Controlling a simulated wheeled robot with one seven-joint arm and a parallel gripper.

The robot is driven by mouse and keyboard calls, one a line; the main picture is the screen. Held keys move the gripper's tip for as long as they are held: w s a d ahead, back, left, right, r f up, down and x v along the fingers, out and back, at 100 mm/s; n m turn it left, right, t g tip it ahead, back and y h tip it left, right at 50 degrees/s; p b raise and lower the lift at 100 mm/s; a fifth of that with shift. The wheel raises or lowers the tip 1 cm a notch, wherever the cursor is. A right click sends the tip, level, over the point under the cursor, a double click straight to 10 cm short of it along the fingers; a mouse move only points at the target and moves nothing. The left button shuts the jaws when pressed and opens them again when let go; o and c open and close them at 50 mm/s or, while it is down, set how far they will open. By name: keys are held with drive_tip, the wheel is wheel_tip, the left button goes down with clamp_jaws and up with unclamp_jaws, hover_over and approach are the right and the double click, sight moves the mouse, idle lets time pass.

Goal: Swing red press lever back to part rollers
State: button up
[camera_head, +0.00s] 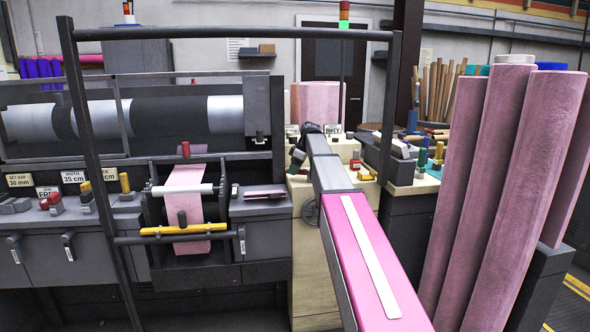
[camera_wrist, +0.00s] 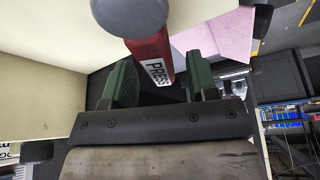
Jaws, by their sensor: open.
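The red press lever (camera_wrist: 150,58), labelled PRESS and with a grey round knob (camera_wrist: 120,14), shows in the wrist view. It slants from upper left down between the two green fingers of my gripper (camera_wrist: 160,70). In the head view my gripper (camera_head: 304,145) is small and dark at the far end of my arm, and I cannot make out the lever there. The rollers that it parts cannot be made out for certain.
Tall pink felt rolls (camera_head: 520,190) stand close on the right of my arm. A dark machine frame (camera_head: 85,150) with a large roller (camera_head: 170,118) and a pink strip (camera_head: 186,190) is on the left. A cream surface lies beside the lever in the wrist view.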

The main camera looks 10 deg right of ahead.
clamp_jaws()
drive_tip(key=shift+w, duration=0.1)
drive_tip(key=shift+w+d+m+t, duration=0.25)
drive_tip(key=shift+w+m, duration=0.1)
drive_tip(key=shift+m, duration=0.45)
drive_tip(key=shift+w+d+m+t, duration=0.25)
drive_tip(key=shift+w+m, duration=0.1)
drive_tip(key=shift+m, duration=0.45)
drive_tip(key=m, duration=0.1)
drive_tip(key=w+d+m+h, duration=0.1)
drive_tip(key=m+t, duration=0.1)
drive_tip(key=shift+w+d+m, duration=0.25)
drive_tip(key=shift+d+m, duration=0.05)
drive_tip(key=d+m+h, duration=0.1)
drive_tip(key=m, duration=0.2)
drive_tip(key=shift+w+d+t+h, duration=0.3)
drive_tip(key=shift+w+d+h, duration=0.05)
drive_tip(key=shift+w+h, duration=0.05)
drive_tip(key=shift+w+d+m+h, duration=0.1)
drive_tip(key=shift+d+m+h, duration=0.25)
drive_tip(key=shift+m, duration=0.4)
drive_tip(key=shift+w+d+m+h, duration=0.15)
drive_tip(key=shift+d+m, duration=0.25)
drive_tip(key=shift+m, duration=0.35)
drive_tip(key=shift+s, duration=0.1)
